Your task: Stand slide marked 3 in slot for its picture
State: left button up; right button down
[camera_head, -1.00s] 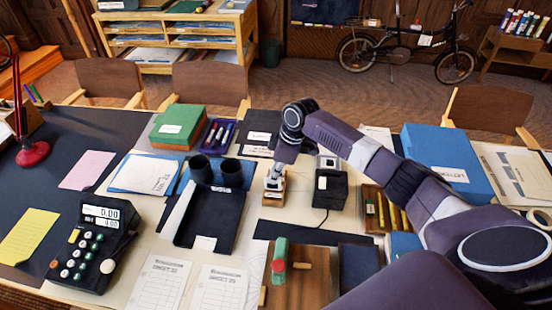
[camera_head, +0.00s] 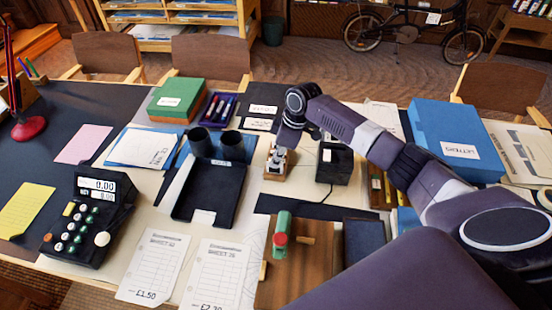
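My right gripper (camera_head: 278,159) points down at a small wooden block (camera_head: 274,175) in the middle of the table. Its fingertips are small and overlap the block's light top, so I cannot tell whether they are open or shut, or whether they touch it. A black box with a cable (camera_head: 336,163) stands just right of the block. No slide with a readable 3 shows, and I cannot make out picture slots. My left gripper is out of view.
A black tray (camera_head: 213,196) with two dark cups lies left of the block. A calculator (camera_head: 88,222), paper sheets (camera_head: 154,266), a green box (camera_head: 177,99) and a blue letters box (camera_head: 452,140) stand around. A green-handled stamp (camera_head: 281,232) sits in front.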

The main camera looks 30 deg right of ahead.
jog(key=shift+f, duration=0.25)
jog(key=c, duration=2.1)
grip_release()
jog(key=v, duration=1.2)
jog(key=shift+a, duration=0.1)
